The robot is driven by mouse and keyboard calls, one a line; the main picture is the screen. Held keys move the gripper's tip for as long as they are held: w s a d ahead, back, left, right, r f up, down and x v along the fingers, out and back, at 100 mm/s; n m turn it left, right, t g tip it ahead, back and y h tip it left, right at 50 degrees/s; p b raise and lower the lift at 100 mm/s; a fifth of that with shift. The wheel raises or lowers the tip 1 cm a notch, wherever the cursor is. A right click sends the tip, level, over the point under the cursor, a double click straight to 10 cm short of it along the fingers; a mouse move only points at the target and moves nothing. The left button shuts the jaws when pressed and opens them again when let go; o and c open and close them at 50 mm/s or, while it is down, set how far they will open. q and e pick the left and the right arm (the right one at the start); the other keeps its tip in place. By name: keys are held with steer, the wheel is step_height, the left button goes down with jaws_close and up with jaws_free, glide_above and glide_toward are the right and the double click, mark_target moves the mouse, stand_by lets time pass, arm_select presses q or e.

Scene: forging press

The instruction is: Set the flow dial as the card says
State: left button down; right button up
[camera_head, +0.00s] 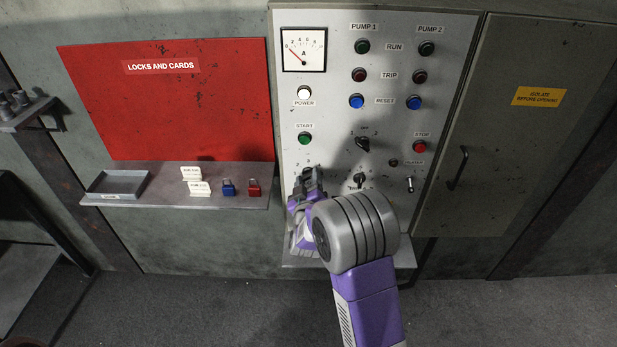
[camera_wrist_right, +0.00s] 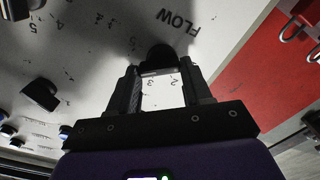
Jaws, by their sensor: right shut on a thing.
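The flow dial (camera_wrist_right: 158,56) is a black knob on the grey panel, under the printed word FLOW in the wrist view. My right gripper (camera_head: 308,182) is at the panel's lower left, its fingers on either side of the dial and shut on it. It also shows in the right wrist view (camera_wrist_right: 160,72). Numbers are printed around the dial; its pointer is hidden, so its setting cannot be told. Two small white cards, an upper one (camera_head: 190,173) and a lower one (camera_head: 199,188), stand on the shelf; their print is too small to read. My left gripper is out of view.
The control panel (camera_head: 335,100) carries lamps, buttons, a meter (camera_head: 304,50) and a selector knob (camera_head: 362,144). Another black knob (camera_head: 360,179) sits just right of my gripper. The shelf (camera_head: 235,200) holds a grey tray (camera_head: 117,184), a blue padlock (camera_head: 228,188) and a red padlock (camera_head: 254,188).

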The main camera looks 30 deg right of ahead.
steer(key=shift+n, duration=0.6)
steer(key=o, duration=1.1)
steer(key=shift+c, duration=0.2)
steer(key=shift+s+a, duration=0.1)
steer(key=v, duration=0.7)
steer(key=shift+s, duration=0.2)
steer(key=shift+a, duration=0.1)
